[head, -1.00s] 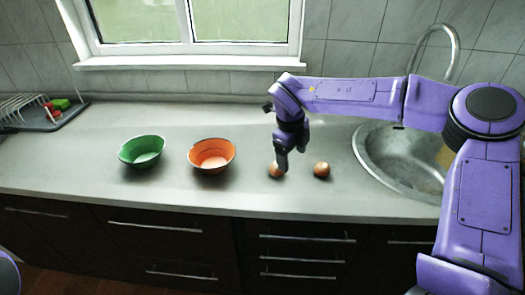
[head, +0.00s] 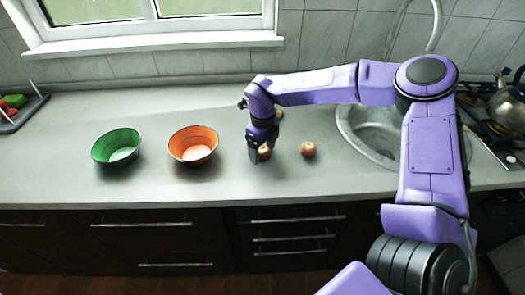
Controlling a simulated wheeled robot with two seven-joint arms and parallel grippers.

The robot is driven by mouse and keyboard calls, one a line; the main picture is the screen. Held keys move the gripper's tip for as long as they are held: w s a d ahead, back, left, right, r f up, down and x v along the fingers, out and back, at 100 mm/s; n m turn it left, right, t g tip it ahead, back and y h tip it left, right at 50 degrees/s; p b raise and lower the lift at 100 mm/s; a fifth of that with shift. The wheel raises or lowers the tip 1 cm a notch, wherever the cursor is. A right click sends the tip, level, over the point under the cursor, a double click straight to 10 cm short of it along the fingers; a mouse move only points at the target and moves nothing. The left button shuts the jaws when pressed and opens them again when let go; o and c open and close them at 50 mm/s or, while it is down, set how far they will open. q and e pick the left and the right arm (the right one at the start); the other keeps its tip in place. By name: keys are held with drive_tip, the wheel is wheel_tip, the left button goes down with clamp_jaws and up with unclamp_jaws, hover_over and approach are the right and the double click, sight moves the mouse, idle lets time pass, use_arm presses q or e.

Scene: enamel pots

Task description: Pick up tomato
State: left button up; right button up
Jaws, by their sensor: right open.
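Two small round reddish-brown items lie on the counter, and I cannot tell for sure which is the tomato. One round item (head: 265,153) is right at my right gripper (head: 257,155), partly hidden by its fingers. The other round item (head: 308,149) lies apart, a short way to the right. My right gripper points down at the counter with its jaws open. Whether its fingers touch the near item is too small to tell. A bit of a third round item (head: 279,114) shows behind my right arm. My left gripper is not in view.
A green bowl (head: 116,147) and an orange bowl (head: 193,144) stand to the left of the gripper. A sink (head: 352,128) is to the right, with a stove and kettle (head: 508,106) beyond. A dish rack (head: 22,112) is far left. The counter front is clear.

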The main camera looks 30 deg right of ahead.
drive_tip(key=shift+s+r, duration=0.1)
drive_tip(key=shift+s, duration=0.1)
drive_tip(key=shift+c, duration=0.3)
drive_tip(key=shift+w, duration=0.15)
drive_tip(key=c, duration=1.1)
drive_tip(key=shift+r, duration=0.1)
